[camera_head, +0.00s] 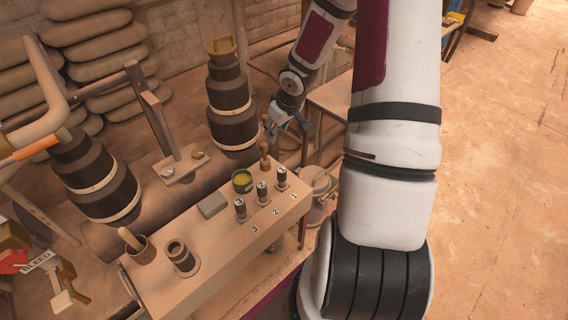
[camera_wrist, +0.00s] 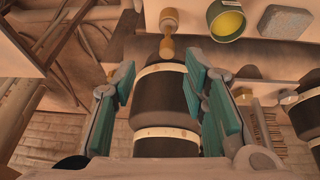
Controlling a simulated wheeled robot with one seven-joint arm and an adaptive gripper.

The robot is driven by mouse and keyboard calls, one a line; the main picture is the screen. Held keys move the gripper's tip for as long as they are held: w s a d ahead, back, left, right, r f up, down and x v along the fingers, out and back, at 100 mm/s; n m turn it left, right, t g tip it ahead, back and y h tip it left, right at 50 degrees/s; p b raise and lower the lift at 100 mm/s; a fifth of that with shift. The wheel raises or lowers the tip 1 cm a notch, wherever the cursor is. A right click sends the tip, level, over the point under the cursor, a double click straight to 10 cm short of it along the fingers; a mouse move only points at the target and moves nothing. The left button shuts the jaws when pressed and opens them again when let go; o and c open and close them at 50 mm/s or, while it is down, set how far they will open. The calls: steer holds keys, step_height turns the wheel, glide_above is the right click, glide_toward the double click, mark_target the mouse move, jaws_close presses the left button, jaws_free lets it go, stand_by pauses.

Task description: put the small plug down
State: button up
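A small light-brown wooden plug (camera_head: 264,156) with a knobbed end appears upright at the far end of the wooden bench (camera_head: 219,262). In the wrist view the plug (camera_wrist: 168,33) lies beyond the fingertips, near the bench edge, apart from both fingers. My gripper (camera_head: 286,122) is just above and to the right of the plug in the head view. In the wrist view my gripper (camera_wrist: 159,68) has its teal fingers spread wide, with nothing held between them. The dark banded vessel seen between the fingers is in the background.
On the bench stand numbered dark plugs (camera_head: 240,209), a green tin with yellow contents (camera_head: 242,181), a grey block (camera_head: 212,205), a dark socket (camera_head: 183,258) and a cup (camera_head: 139,248). A tall dark vessel (camera_head: 231,113) rises behind the bench, close to my gripper.

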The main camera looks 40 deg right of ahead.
steer(key=s+a+r+g+h, duration=0.1)
steer(key=s+a+r, duration=0.3)
steer(key=r, duration=0.3)
steer(key=s+a+r+g+h, duration=0.1)
steer(key=s+a+r, duration=0.25)
steer(key=r, duration=0.35)
steer(key=s+a+r+h, duration=0.1)
steer(key=s+a+r, duration=0.2)
steer(key=s+r, duration=0.35)
steer(key=s+a+r+y, duration=0.1)
steer(key=s+a+r, duration=0.2)
steer(key=s+a, duration=0.4)
steer(key=s+a+r+y, duration=0.2)
steer(key=s+a+r, duration=0.1)
steer(key=s+a, duration=0.4)
steer(key=s, duration=0.3)
steer(key=shift+a+g+y, duration=0.3)
steer(key=shift+g, duration=0.1)
step_height(320, 180, up, 15)
steer(key=t+p, duration=0.2)
steer(key=p, duration=1.1)
steer(key=shift+d+f+t, duration=0.2)
steer(key=shift+t, duration=0.1)
